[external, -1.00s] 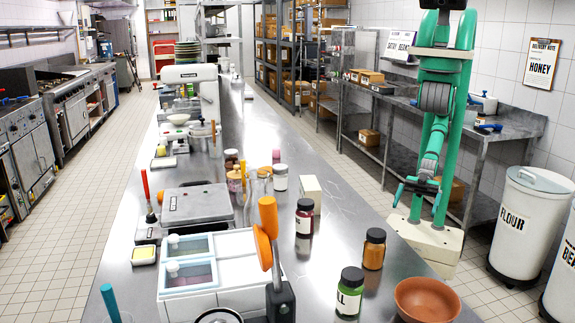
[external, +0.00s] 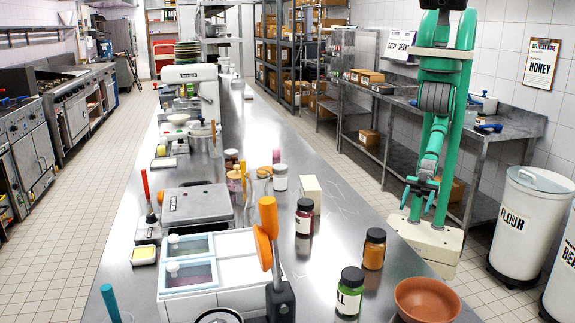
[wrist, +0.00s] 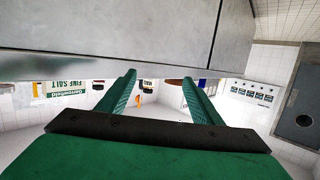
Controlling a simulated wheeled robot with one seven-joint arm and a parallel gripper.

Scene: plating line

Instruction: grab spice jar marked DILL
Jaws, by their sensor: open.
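A jar with green contents and a dark lid (external: 349,293) stands upright on the near part of the steel counter in the external view. Its label shows only the letters "LL"; the rest is turned out of sight. My gripper (external: 422,188) is open and empty, beyond the counter's right side and well apart from the jar. In the wrist view the two green fingers of my gripper (wrist: 162,82) are spread with nothing held between them. I cannot make out the green jar in the wrist view.
An orange-brown jar (external: 374,248), a dark red jar (external: 305,217) and a terracotta bowl (external: 427,300) stand near the green jar. A white bin with blue-lidded compartments (external: 235,262) is to its left. A steel surface (wrist: 110,35) fills the wrist view's top.

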